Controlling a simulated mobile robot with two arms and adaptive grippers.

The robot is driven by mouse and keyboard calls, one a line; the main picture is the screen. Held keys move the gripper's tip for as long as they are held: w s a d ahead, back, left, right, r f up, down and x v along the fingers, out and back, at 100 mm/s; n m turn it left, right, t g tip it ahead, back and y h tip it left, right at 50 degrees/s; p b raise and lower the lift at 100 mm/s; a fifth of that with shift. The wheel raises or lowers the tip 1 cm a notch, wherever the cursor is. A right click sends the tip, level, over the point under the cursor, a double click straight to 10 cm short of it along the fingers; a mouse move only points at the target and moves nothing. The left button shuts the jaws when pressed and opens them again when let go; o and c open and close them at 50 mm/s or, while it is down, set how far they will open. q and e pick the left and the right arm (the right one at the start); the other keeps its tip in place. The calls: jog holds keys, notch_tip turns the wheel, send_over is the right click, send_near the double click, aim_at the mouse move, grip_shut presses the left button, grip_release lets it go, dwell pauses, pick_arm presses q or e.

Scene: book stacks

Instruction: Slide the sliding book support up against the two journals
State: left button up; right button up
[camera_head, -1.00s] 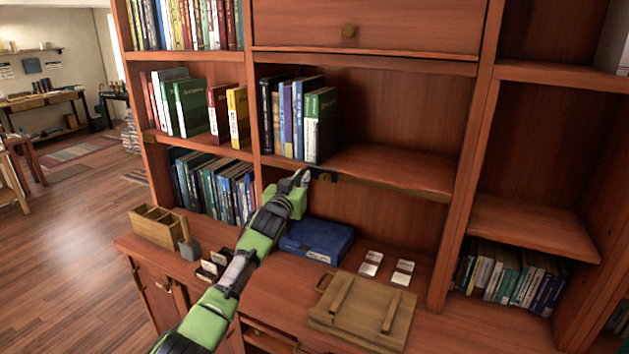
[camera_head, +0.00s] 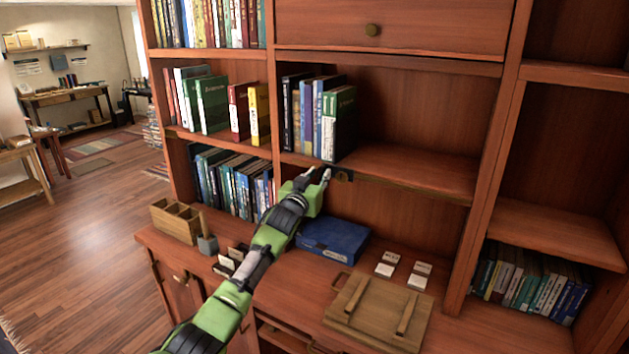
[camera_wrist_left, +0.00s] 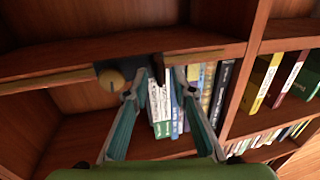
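The sliding book support shows as a dark slide with a brass knob (camera_head: 344,176) on the front edge of the middle shelf. The knob also shows in the left wrist view (camera_wrist_left: 113,80). A row of upright books (camera_head: 318,118) stands just left of it, ending in a green and black volume; I cannot tell which are the two journals. My left gripper (camera_head: 318,175) is at the shelf edge, below the books and just left of the knob. In the left wrist view its fingers (camera_wrist_left: 153,88) are apart, with the knob outside them. My right gripper is not in view.
The shelf (camera_head: 420,170) is empty right of the books. Below, on the counter, lie a blue box (camera_head: 333,238), several small white cards (camera_head: 388,268) and a wooden board with battens (camera_head: 378,312). A divided wooden box (camera_head: 175,222) stands at left.

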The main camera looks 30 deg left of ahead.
pick_arm(q)
jog(key=s+d, duration=0.2)
jog(key=s, duration=0.9)
jog(key=shift+s, duration=0.4)
